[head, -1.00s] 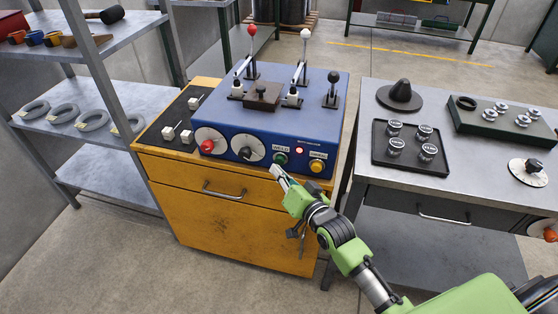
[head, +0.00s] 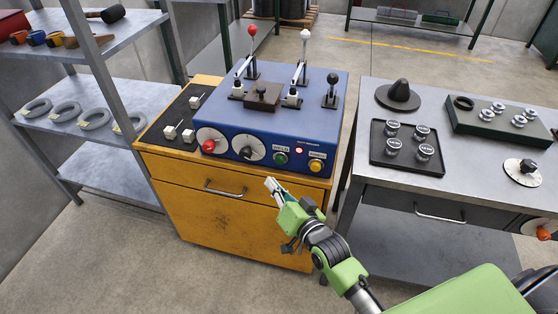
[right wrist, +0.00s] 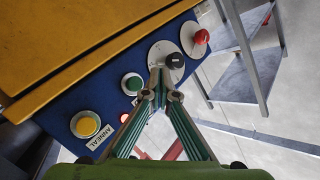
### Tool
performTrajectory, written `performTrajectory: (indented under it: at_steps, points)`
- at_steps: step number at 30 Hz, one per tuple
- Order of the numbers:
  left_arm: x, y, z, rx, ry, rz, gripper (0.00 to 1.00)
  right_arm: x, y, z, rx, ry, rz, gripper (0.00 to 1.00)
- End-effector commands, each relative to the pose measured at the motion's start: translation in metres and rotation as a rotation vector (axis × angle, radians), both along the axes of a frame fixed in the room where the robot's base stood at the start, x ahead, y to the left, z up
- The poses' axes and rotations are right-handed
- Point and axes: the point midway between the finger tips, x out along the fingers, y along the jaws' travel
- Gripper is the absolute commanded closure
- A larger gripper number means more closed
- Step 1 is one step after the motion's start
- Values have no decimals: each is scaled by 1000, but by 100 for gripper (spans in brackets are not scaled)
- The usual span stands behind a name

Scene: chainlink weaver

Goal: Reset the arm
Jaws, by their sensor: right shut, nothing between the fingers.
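My right arm comes in from the lower right in the head view. Its green right gripper (head: 273,187) is shut and empty, in front of the yellow cabinet (head: 215,215) and below the blue control box (head: 300,115). In the right wrist view the shut fingertips (right wrist: 159,75) show against the black knob of a round dial (right wrist: 166,60); whether they touch it cannot be told there, but in the head view they are apart from it. My left gripper is not in view.
The box front has a red knob (head: 208,146), a green button (head: 281,158) and a yellow button (head: 316,165). Levers stand on its top. A grey table (head: 465,188) with a black tray (head: 377,157) stands right. A shelf (head: 95,130) with grey rings stands left.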

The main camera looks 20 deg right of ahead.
Motion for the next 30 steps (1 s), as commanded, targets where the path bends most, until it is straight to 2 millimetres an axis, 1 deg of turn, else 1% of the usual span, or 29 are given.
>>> performTrajectory:
  at_steps: [17,19,20,23,24,26,27,29,30]
  points:
    - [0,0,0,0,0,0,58,0,0,-1,0,1,0,100]
    - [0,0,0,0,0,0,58,-1,-1,-8,-9,14,0,100]
    - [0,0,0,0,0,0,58,-2,-1,-15,-16,26,0,100]
    - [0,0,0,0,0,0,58,-10,-4,-57,-64,96,3,100]
    - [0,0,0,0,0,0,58,-17,-5,-81,-91,137,5,100]
    - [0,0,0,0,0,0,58,-30,-8,-122,-143,207,14,100]
    - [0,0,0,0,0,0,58,-42,-11,-151,-179,258,21,100]
    - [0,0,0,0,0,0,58,-62,-14,-193,-233,334,37,100]
    - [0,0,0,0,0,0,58,-78,-16,-220,-268,384,50,100]
